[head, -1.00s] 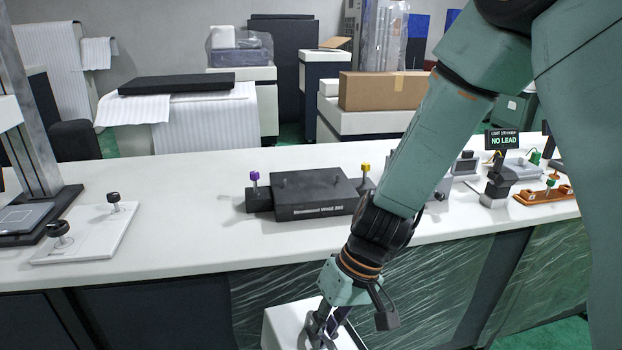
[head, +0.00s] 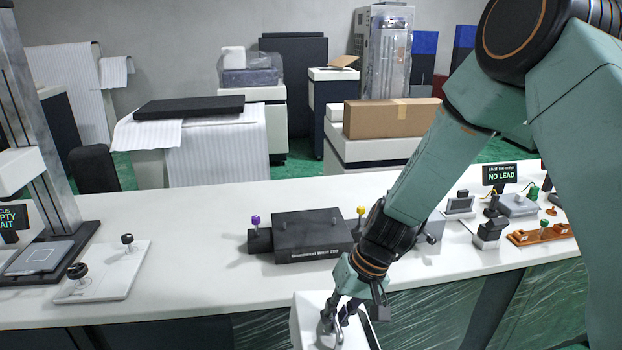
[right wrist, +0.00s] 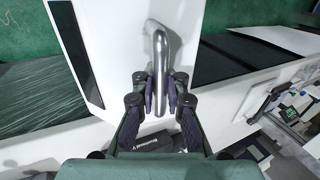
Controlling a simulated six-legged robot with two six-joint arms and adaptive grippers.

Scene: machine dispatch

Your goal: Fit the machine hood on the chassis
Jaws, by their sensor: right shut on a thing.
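The machine hood (head: 304,312) is a white box with a bent metal handle on top. It is at the bottom of the head view, in front of the counter's front edge; its lower part is cut off. My right gripper (head: 341,314) is shut on the handle, which shows between the fingers in the right wrist view (right wrist: 159,62). The dark block with lettering on its front (head: 312,236), probably the chassis, sits on the counter beyond the hood, apart from it. A purple knob (head: 256,221) and a yellow knob (head: 361,211) stand at its sides. My left gripper is out of view.
The white counter (head: 190,255) has free room left of the dark block. A white plate with black knobs (head: 110,275) lies at the left, beside a column stand (head: 45,130). A "NO LEAD" display (head: 499,174) and an orange tray (head: 545,232) are at the right.

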